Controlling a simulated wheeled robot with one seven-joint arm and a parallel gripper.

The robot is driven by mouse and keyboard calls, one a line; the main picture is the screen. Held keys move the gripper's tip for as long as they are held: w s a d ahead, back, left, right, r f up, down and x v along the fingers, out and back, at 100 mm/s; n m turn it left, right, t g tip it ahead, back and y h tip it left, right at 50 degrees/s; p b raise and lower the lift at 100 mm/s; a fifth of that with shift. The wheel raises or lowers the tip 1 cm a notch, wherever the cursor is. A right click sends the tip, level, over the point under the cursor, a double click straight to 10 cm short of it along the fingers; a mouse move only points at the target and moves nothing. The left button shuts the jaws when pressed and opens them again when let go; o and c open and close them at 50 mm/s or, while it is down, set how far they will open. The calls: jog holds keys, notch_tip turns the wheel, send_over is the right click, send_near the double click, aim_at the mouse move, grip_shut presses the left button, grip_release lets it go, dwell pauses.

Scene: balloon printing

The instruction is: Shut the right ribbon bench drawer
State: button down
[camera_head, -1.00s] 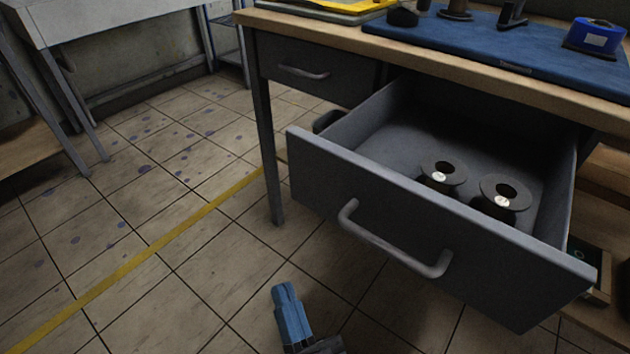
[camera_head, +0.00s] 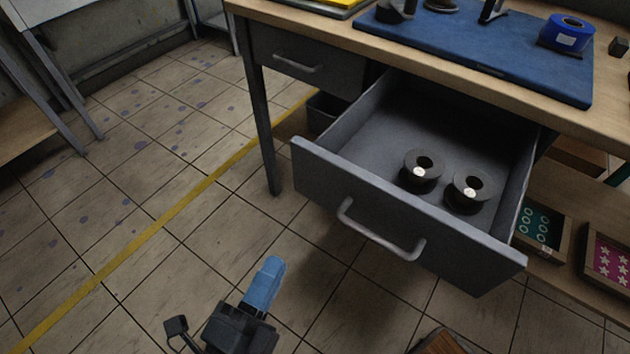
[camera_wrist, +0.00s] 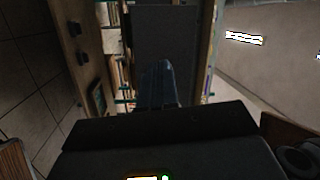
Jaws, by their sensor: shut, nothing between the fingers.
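The right ribbon bench drawer (camera_head: 385,222) is grey with a bar handle (camera_head: 380,232) and stands pulled far out of the bench. Two dark spools (camera_head: 422,170) lie inside it, towards its right side. My gripper (camera_head: 268,278) has blue fingers, shut and empty. In the head view it is in front of the drawer, low and to the left of the handle, apart from it. In the wrist view the shut fingers (camera_wrist: 158,85) point towards shelving, and I cannot make out the drawer there for sure.
The left drawer (camera_head: 300,62) of the bench is shut. The wooden bench top (camera_head: 600,115) carries a blue mat (camera_head: 480,52) with a blue tape roll (camera_head: 566,35). Shelf trays (camera_head: 540,222) stand right of the open drawer. Tiled floor (camera_head: 110,220) with a yellow line is clear on the left.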

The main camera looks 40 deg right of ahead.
aim_at(327, 190)
jog(key=w+d+m+g+p, duration=0.1)
jog(key=d, duration=0.3)
jog(key=w+d+r+m+g+p, duration=0.1)
jog(key=w+d+m, duration=0.1)
jog(key=d, duration=0.1)
jog(key=w+d+r+m+g+p, duration=0.1)
jog(key=d+g, duration=0.1)
jog(key=d, duration=0.2)
jog(key=shift+w+d+r, duration=0.25)
jog(key=shift+w+d, duration=0.1)
jog(key=shift+w, duration=0.05)
